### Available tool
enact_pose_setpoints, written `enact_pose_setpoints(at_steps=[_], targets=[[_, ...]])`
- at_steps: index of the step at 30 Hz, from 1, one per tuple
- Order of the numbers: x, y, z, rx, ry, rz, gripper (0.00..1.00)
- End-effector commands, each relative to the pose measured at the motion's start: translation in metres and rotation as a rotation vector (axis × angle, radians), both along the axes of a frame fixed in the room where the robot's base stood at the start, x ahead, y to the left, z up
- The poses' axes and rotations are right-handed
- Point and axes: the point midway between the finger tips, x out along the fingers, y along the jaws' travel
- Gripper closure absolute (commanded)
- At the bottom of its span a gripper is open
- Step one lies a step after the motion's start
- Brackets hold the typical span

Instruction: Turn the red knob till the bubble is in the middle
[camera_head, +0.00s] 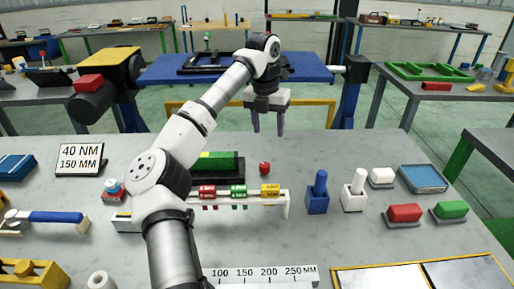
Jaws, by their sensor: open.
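A small red knob (264,168) sits on the grey table just right of a dark block (229,173) with a green top. I cannot tell whether they are joined. The green top (218,155) may be a level vial, but my arm hides its left part and I cannot make out a bubble. My gripper (268,131) points down with its two dark fingers apart and empty. In the picture it is above the red knob and does not touch it.
A white rack (286,207) with red, green and yellow tags stands in front of the block. A blue post (319,193) and a white post (354,191) stand to the right. A sign (80,159) reading 40 NM, 150 MM stands at left. The table behind the knob looks clear.

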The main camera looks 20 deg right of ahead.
Motion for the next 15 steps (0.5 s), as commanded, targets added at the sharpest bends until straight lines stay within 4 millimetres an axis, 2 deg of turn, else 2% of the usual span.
enact_pose_setpoints(at_steps=[4,8,15], targets=[[0.004,0.008,-0.002,0.06,-0.006,0.025,0.48],[0.004,0.009,-0.014,0.062,-0.004,0.026,0.48],[0.002,0.008,-0.061,0.058,-0.001,0.023,0.48]])
